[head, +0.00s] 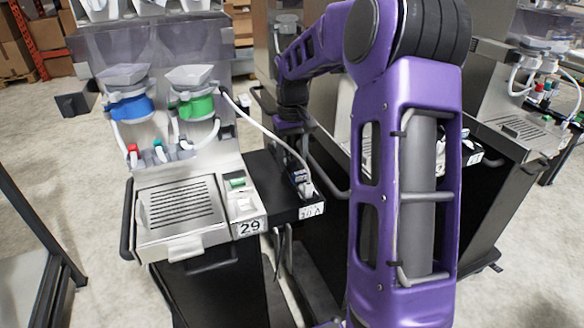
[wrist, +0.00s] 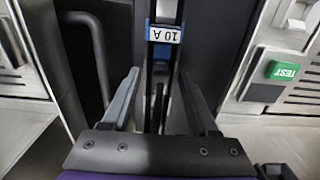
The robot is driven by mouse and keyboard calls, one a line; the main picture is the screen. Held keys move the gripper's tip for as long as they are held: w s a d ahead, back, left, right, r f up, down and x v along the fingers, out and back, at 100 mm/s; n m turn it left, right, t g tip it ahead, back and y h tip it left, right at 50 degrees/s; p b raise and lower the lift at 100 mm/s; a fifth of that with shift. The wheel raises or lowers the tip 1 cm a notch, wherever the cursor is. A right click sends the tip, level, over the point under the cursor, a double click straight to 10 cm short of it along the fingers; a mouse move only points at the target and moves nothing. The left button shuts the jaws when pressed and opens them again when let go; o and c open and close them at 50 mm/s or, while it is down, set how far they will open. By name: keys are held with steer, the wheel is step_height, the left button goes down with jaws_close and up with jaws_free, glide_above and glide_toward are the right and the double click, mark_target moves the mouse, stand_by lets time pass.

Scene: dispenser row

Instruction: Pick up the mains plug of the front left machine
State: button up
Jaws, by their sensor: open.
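The front left machine (head: 190,190), numbered 29, has blue and green canisters and a slotted drip tray. A white cable (head: 268,130) runs from it to a black box (head: 262,175) on its right. It ends in a pale plug (head: 306,188) at the box's end, above a "10 A" label (head: 311,211). In the wrist view the same label (wrist: 163,36) lies ahead of my gripper (wrist: 163,90), whose two grey fingers are apart with nothing visibly held. The plug itself cannot be made out there. My arm partly hides the area beside the box in the head view.
Another machine (head: 510,130) stands at the right, partly behind my arm. A green TEST button (wrist: 283,71) is on the panel right of my gripper in the wrist view. Dark cables (head: 283,245) hang below the box. Open floor (head: 90,150) lies at the left.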

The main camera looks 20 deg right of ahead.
mark_target(292, 159)
jaws_close()
steer(key=shift+r, duration=0.15)
stand_by(0.4)
step_height(292, 159, up, 10)
steer(key=shift+f+p, duration=0.1)
steer(key=shift+p, duration=0.85)
steer(key=shift+r+p, duration=1.05)
step_height(292, 159, up, 3)
steer(key=p, duration=0.3)
steer(key=shift+f, duration=0.15)
stand_by(0.4)
